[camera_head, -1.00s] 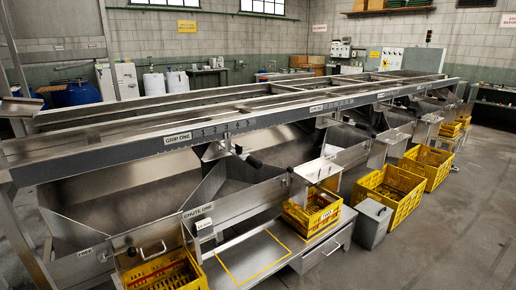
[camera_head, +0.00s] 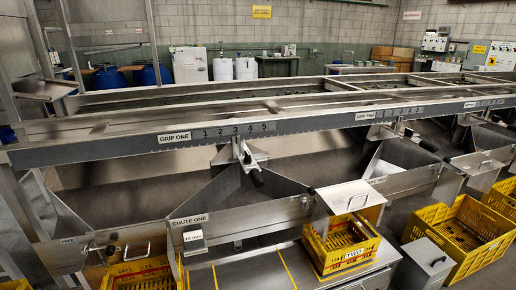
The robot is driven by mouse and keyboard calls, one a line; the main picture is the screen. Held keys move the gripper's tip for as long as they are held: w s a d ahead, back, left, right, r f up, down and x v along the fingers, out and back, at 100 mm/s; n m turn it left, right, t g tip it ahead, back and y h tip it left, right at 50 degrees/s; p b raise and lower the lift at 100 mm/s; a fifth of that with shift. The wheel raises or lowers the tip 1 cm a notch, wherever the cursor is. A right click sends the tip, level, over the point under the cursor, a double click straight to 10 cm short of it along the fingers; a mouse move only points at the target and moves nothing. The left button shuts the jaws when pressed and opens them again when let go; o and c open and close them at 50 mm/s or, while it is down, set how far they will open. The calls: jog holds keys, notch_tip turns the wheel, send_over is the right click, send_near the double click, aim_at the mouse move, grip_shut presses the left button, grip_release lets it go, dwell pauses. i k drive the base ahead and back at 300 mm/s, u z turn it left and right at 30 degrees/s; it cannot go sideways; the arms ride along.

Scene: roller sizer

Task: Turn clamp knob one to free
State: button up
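The grip one scale (camera_head: 222,133) runs along the long grey rail of the sizer, with the numbers 1 to 5. Below it, near number 3, a metal bracket (camera_head: 240,152) hangs under the rail. A small black knob (camera_head: 247,157) sits on this bracket, and a black handle end (camera_head: 257,180) shows just below it. Whether the knob is clamped or free is too small to tell. The chute one plate (camera_head: 188,220) is below on the left. My gripper is not in view.
Yellow crates stand below the chutes, one at front left (camera_head: 140,274), one in the middle (camera_head: 342,244) and one at right (camera_head: 466,236). A grey lidded box (camera_head: 428,262) stands on the floor between the last two. Metal chute walls fill the space under the rail.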

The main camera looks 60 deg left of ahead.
aim_at(247, 159)
jog(key=u, duration=0.35)
jog(key=i, duration=0.9)
jog(key=u, duration=1.4)
jog(key=i, duration=0.8)
jog(key=u, duration=0.8)
